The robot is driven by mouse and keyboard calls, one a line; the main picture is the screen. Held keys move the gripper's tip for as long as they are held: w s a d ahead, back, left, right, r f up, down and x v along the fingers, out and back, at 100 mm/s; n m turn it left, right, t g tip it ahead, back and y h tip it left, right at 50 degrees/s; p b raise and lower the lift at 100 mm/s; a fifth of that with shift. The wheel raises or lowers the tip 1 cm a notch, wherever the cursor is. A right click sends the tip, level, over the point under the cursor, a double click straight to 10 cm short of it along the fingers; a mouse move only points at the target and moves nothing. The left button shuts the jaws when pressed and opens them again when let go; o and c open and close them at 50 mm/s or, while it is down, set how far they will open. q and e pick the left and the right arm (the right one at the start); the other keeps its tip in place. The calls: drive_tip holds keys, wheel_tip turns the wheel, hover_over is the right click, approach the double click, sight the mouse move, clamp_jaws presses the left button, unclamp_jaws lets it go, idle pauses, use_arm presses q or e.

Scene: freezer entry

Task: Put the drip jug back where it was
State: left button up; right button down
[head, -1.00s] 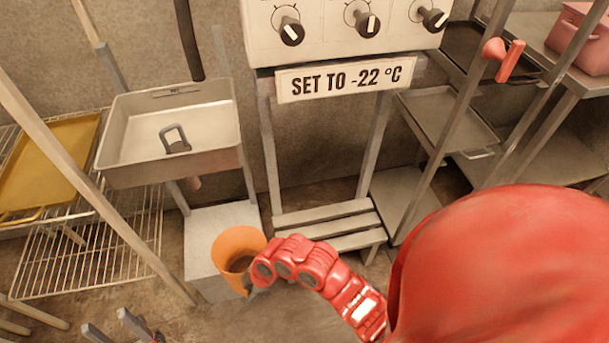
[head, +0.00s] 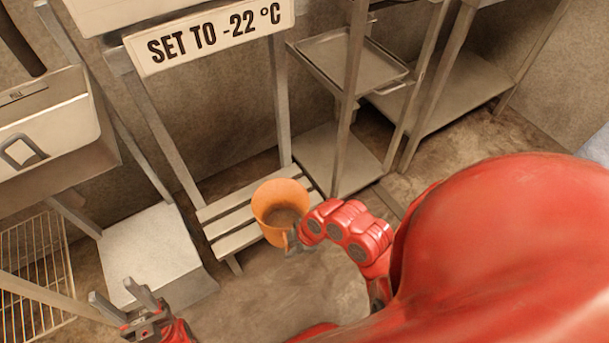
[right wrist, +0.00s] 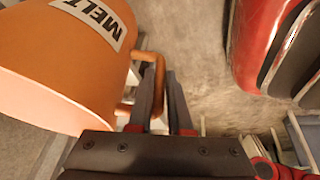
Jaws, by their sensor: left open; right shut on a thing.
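The drip jug (head: 280,212) is an orange cup with dark contents at its bottom. It is in the middle of the head view, in front of a low slatted shelf. My right gripper (head: 294,240) is shut on the jug's handle and holds it upright or nearly so. In the right wrist view the jug (right wrist: 60,60) fills the upper left, with a label reading "MELT", and the right gripper (right wrist: 160,85) closes on its handle (right wrist: 158,75). My left gripper (head: 128,300) is open and empty at the lower left, near a grey block.
The slatted shelf (head: 240,225) stands below the "SET TO -22 °C" sign (head: 210,38). A pale grey block (head: 150,255) stands left of it, by a metal sink (head: 50,125). A tray rack (head: 352,62) and metal posts stand right. Open floor lies in front.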

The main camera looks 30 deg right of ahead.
drive_tip(key=b, duration=0.4)
hover_over(289, 215)
drive_tip(key=shift+s+a+f, duration=0.15)
drive_tip(key=shift+s+f, duration=0.3)
drive_tip(key=shift+f, duration=0.3)
drive_tip(key=shift+w+d, duration=0.2)
drive_tip(key=shift+w, duration=0.25)
drive_tip(key=shift+f+b, duration=0.7)
drive_tip(key=shift+f, duration=1.1)
drive_tip(key=c, duration=0.8)
unclamp_jaws()
drive_tip(key=shift+c, duration=0.2)
